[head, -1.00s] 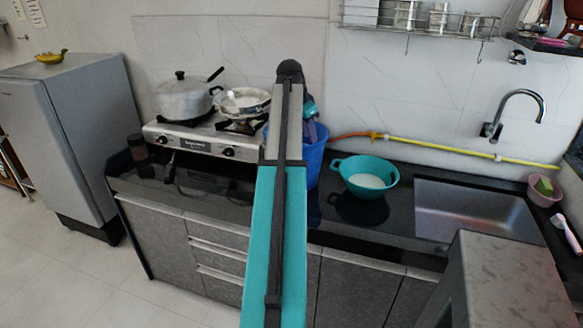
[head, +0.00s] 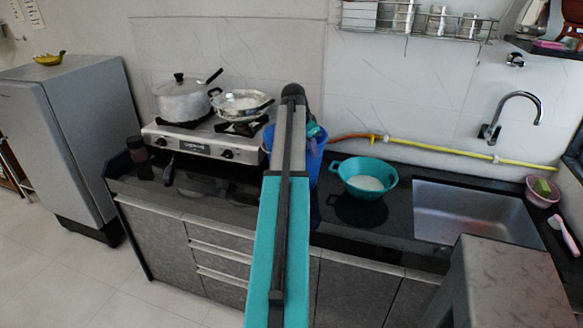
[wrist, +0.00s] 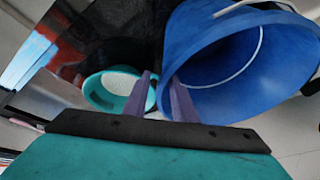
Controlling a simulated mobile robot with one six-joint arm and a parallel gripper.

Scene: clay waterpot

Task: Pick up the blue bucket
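The blue bucket (head: 317,168) stands on the dark counter behind my arm, which hides part of it. In the wrist view the bucket (wrist: 225,90) fills the upper right, with its mouth and white handle showing. My gripper (wrist: 162,80) has two purple fingers at the left side of the bucket's rim. Contact with the wall cannot be made out. In the head view the fingers are hidden.
A teal colander (head: 364,178) with white contents stands right of the bucket, near the sink (head: 462,212). A stove (head: 205,140) with a pot (head: 183,101) and a pan (head: 241,103) is to the left. A yellow hose (head: 440,149) runs along the wall behind.

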